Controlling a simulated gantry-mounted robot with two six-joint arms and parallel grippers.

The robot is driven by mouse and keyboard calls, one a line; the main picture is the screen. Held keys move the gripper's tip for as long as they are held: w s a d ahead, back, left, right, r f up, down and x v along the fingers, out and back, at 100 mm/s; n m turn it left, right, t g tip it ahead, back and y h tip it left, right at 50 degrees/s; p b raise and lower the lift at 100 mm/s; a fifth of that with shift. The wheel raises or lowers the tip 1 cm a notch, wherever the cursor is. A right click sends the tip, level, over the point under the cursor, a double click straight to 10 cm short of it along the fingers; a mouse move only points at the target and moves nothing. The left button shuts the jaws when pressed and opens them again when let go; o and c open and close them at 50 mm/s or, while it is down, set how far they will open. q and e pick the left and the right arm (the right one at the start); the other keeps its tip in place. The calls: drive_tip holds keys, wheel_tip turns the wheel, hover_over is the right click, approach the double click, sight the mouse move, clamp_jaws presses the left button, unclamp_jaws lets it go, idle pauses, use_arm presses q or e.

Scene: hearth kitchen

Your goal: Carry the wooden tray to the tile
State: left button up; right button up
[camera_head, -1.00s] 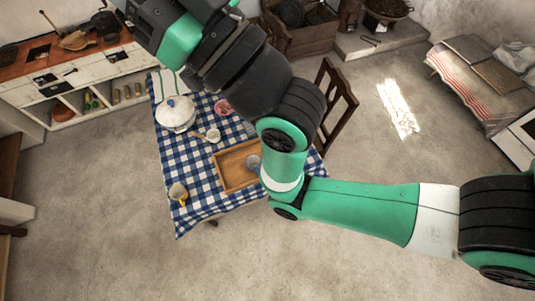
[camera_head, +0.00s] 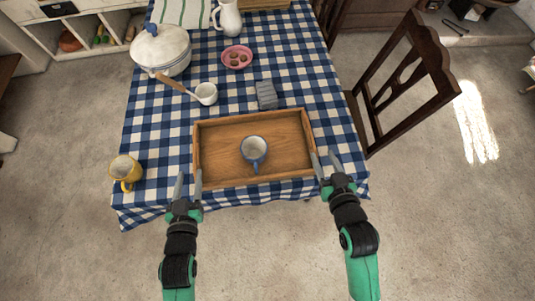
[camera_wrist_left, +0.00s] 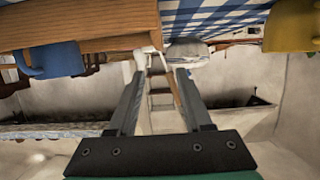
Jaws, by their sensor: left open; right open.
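The wooden tray (camera_head: 218,128) lies flat on the checked tablecloth at the table's near edge, with a blue mug (camera_head: 254,149) standing in it. My left gripper (camera_head: 189,183) is open at the tray's near left corner; its right finger is close to the corner. My right gripper (camera_head: 325,163) is open at the near right corner; its left finger is close to the tray's right wall. Contact cannot be told. The left wrist view shows the tray's wooden side (camera_wrist_left: 100,44) beyond the open, empty fingers (camera_wrist_left: 160,74). I cannot pick out a tile for certain.
A yellow mug (camera_head: 125,171) stands left of the tray. A wooden chair (camera_head: 408,85) stands at the right.

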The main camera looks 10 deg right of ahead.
sight(194, 150)
use_arm(q)
drive_tip(key=shift+s+f, duration=0.2)
drive_tip(key=shift+f, duration=0.55)
use_arm(e)
drive_tip(key=shift+s+a+f, duration=0.1)
drive_tip(key=shift+s+f, duration=0.1)
drive_tip(key=shift+f, duration=0.55)
use_arm(q)
drive_tip(key=shift+w+r, duration=0.25)
drive_tip(key=shift+r, duration=0.05)
use_arm(e)
drive_tip(key=shift+w+r, duration=0.3)
use_arm(q)
drive_tip(key=shift+w+f, duration=0.15)
use_arm(e)
drive_tip(key=shift+w+f, duration=0.1)
drive_tip(key=shift+f, duration=0.05)
use_arm(q)
drive_tip(key=x, duration=1.1)
drive_tip(key=shift+w, duration=0.15)
use_arm(e)
drive_tip(key=x, duration=1.1)
drive_tip(key=shift+w, duration=0.15)
use_arm(q)
clamp_jaws()
use_arm(e)
clamp_jaws()
